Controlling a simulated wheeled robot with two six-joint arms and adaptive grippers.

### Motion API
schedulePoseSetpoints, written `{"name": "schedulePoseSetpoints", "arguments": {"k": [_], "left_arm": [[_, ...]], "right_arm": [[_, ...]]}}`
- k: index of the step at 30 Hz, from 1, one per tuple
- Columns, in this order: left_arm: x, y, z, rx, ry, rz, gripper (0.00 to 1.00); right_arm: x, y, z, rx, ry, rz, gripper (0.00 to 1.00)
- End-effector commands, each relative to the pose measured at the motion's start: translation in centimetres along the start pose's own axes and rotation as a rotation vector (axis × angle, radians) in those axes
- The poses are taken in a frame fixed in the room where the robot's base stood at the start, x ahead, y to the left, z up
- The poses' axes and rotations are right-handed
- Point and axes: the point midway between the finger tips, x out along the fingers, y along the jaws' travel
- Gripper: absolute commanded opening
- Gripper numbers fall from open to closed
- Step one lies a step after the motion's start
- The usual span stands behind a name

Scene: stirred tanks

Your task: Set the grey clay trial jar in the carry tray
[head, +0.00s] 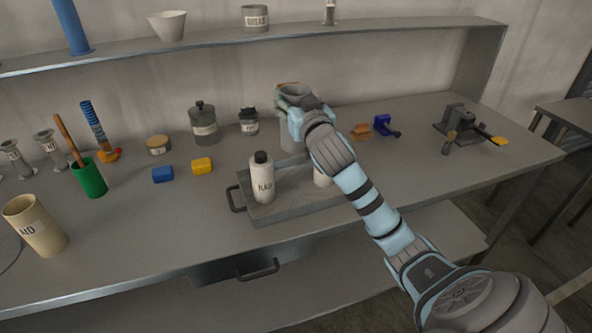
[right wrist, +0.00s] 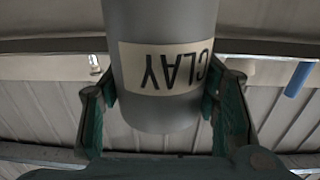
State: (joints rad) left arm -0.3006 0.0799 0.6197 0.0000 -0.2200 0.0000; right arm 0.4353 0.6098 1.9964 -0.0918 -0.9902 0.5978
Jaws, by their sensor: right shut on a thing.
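The grey clay jar (right wrist: 165,105) fills the middle of the right wrist view, its CLAY label upside down there. My right gripper (right wrist: 163,108) is shut on it, one finger on each side. In the head view the jar (head: 293,135) is partly hidden by my right gripper (head: 294,108), at the back of the carry tray. I cannot tell whether its base touches the tray. The grey carry tray (head: 290,207) has a handle at its left end. A white FLASH bottle (head: 263,180) stands in it, and another white container (head: 322,178) is mostly behind my arm.
Left of the tray are a yellow block (head: 202,166), a blue block (head: 163,174) and a green cup (head: 90,180). A dark lidded jar (head: 203,122) and a small jar (head: 249,122) stand behind. A dark clamp device (head: 465,125) sits right. The bench's right front is clear.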

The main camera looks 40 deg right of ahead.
Motion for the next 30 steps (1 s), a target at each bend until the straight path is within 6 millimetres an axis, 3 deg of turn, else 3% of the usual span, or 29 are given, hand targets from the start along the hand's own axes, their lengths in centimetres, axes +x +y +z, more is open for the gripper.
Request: {"name": "schedulePoseSetpoints", "arguments": {"k": [1, 4, 11, 15, 18, 27, 28, 30], "left_arm": [[0.9, 0.1, 0.1, 0.000, 0.000, 0.000, 0.67], [1.8, 0.1, 0.1, 0.000, 0.001, 0.000, 0.67], [2.7, 0.2, 0.2, 0.000, 0.001, 0.000, 0.67], [3.7, 0.3, 0.3, 0.000, 0.001, 0.000, 0.67], [4.0, 0.3, 0.3, 0.000, 0.001, 0.000, 0.67], [4.0, 0.3, 0.3, 0.000, 0.002, 0.000, 0.67], [4.1, 0.3, 0.3, 0.000, 0.002, 0.000, 0.67], [4.0, 0.3, 0.3, 0.000, 0.002, 0.000, 0.67]], "right_arm": [[0.0, 0.0, 2.7, -0.002, -0.007, 0.000, 0.11], [0.0, 0.0, 6.3, 0.000, -0.007, -0.001, 0.11], [-0.1, 0.0, 10.3, 0.001, -0.002, -0.002, 0.11], [-0.1, -0.1, 13.7, 0.000, -0.004, -0.002, 0.11], [0.0, -0.1, 15.1, -0.001, -0.002, -0.003, 0.11], [0.0, -0.1, 15.2, -0.001, 0.000, -0.003, 0.11], [0.0, -0.1, 15.2, -0.001, -0.001, -0.003, 0.57], [0.0, -0.1, 15.2, -0.001, -0.001, -0.003, 0.64]]}}
